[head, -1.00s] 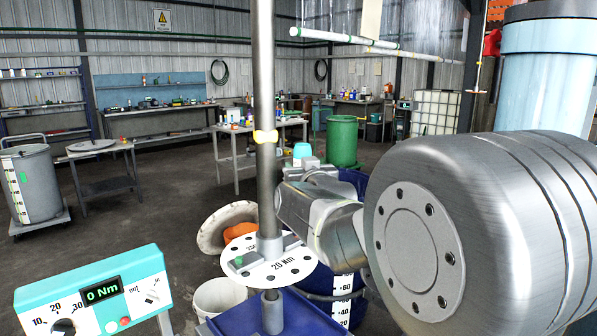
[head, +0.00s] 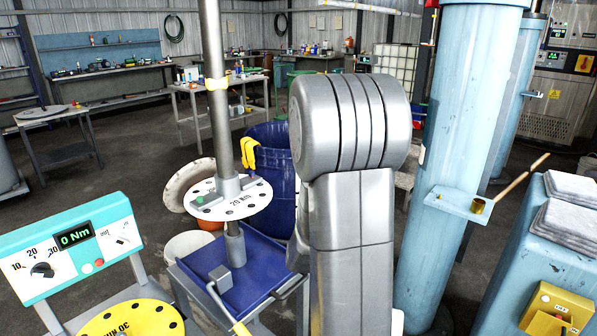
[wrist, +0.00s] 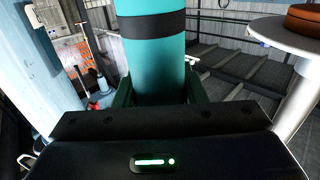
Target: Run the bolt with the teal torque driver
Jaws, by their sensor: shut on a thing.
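The teal torque driver (wrist: 152,55), a teal cylinder with a black band, stands in front of my gripper (wrist: 158,92) in the wrist view. My gripper is shut on it, with dark green jaw parts on both sides. In the head view my arm hides the gripper and driver. A white disc (head: 258,197) marked 20 Nm, with several dark holes, sits around the vertical shaft (head: 213,110) left of my arm. I cannot tell which spot is the bolt.
A teal control box (head: 85,243) reading 0 Nm stands front left, beside a yellow disc (head: 135,320). A blue tray (head: 228,290) lies under the shaft. A light-blue column (head: 465,120) with a small shelf (head: 450,203) stands right of my arm. Open floor shows at far left.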

